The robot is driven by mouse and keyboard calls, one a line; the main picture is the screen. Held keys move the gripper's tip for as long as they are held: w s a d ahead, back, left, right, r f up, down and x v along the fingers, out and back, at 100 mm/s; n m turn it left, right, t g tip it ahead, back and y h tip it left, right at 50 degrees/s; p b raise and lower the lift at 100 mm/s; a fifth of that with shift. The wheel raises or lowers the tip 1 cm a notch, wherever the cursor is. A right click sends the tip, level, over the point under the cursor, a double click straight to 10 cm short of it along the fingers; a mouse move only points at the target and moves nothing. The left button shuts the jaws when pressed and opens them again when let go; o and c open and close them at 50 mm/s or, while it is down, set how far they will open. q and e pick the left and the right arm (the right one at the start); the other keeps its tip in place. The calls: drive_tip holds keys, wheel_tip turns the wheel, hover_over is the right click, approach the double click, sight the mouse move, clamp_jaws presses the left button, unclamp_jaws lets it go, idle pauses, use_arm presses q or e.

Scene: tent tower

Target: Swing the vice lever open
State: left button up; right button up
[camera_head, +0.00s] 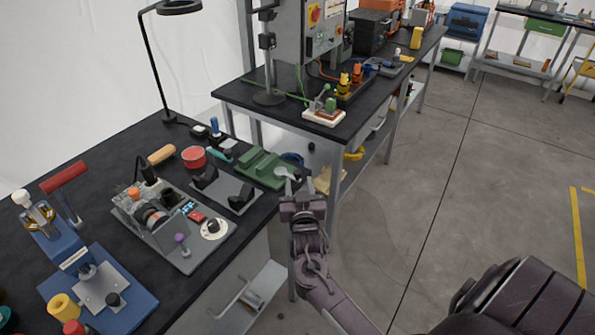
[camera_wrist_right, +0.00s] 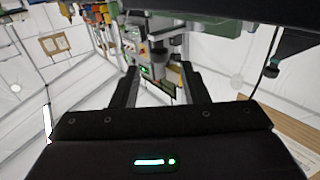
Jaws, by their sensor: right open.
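The green vice (camera_head: 262,168) sits near the right end of the dark workbench, with a pale grey lever (camera_head: 286,172) at its right side by the bench edge. My right gripper (camera_head: 302,200) is just in front of the lever, past the bench edge; whether they touch is unclear. In the right wrist view the two dark fingers of this gripper (camera_wrist_right: 159,75) stand apart with nothing clearly held between them. A green part, apparently the vice (camera_wrist_right: 208,27), shows at the top there, beyond the fingertips. My left gripper is not in view.
Left of the vice are a grey plate with black blocks (camera_head: 226,189), a control panel fixture (camera_head: 180,255) and a blue fixture (camera_head: 125,300). A second bench (camera_head: 235,95) stands behind. The floor (camera_head: 420,170) to the right is open.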

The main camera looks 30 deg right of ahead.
sight(298, 175)
drive_tip(key=x, duration=0.5)
drive_tip(key=shift+w+d+p, duration=0.2)
drive_tip(key=shift+w+p, duration=0.1)
drive_tip(key=shift+p, duration=0.05)
clamp_jaws()
